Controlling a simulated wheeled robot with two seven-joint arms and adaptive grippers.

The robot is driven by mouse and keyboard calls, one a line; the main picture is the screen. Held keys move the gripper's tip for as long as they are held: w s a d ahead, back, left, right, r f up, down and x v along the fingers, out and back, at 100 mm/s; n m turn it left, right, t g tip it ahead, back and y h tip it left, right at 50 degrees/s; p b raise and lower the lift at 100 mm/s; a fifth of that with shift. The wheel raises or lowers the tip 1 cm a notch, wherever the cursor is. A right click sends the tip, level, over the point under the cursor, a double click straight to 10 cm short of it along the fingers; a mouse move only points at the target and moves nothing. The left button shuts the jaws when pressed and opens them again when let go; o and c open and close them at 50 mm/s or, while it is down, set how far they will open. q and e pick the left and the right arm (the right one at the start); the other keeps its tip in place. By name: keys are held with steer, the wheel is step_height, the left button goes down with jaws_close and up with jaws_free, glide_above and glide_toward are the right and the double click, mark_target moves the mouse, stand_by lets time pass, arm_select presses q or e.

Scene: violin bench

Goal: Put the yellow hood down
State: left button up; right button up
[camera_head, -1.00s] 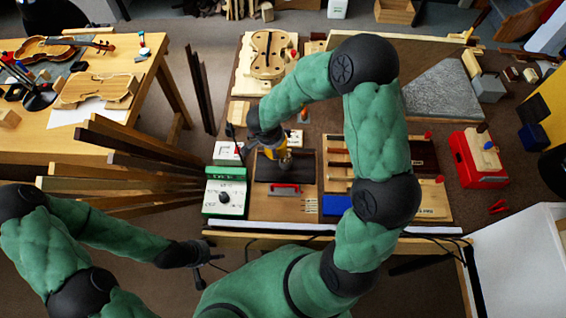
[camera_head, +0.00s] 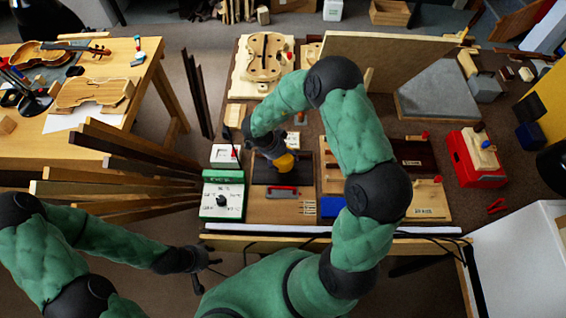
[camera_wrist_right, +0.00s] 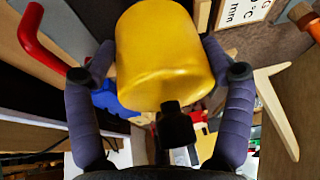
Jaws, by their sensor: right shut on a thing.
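The yellow hood (camera_head: 284,161) is in my right gripper (camera_head: 277,152), over the dark panel (camera_head: 262,170) on the bench. In the right wrist view the hood (camera_wrist_right: 165,55) fills the space between the two purple-grey fingers of my right gripper (camera_wrist_right: 160,75), which is shut on it. Whether the hood touches anything below is hidden. My left gripper (camera_head: 203,269) hangs in front of the bench's near edge, away from the hood. It is empty and its fingers look spread.
A green-and-white control box (camera_head: 222,198) stands left of the panel. A red-handled tool (camera_head: 283,191) lies just in front. A wooden tray (camera_head: 332,175) is to the right, a violin body mould (camera_head: 266,58) behind. Upright wooden strips (camera_head: 130,170) stand left of the bench.

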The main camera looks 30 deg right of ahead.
step_height(320, 180, down, 4)
steer(key=shift+r+b, duration=0.25)
steer(key=shift+b, duration=0.2)
steer(key=shift+r, duration=0.1)
steer(key=o, duration=1.2)
steer(key=shift+c, duration=0.2)
steer(key=p+v, duration=0.4)
steer(key=v, duration=0.8)
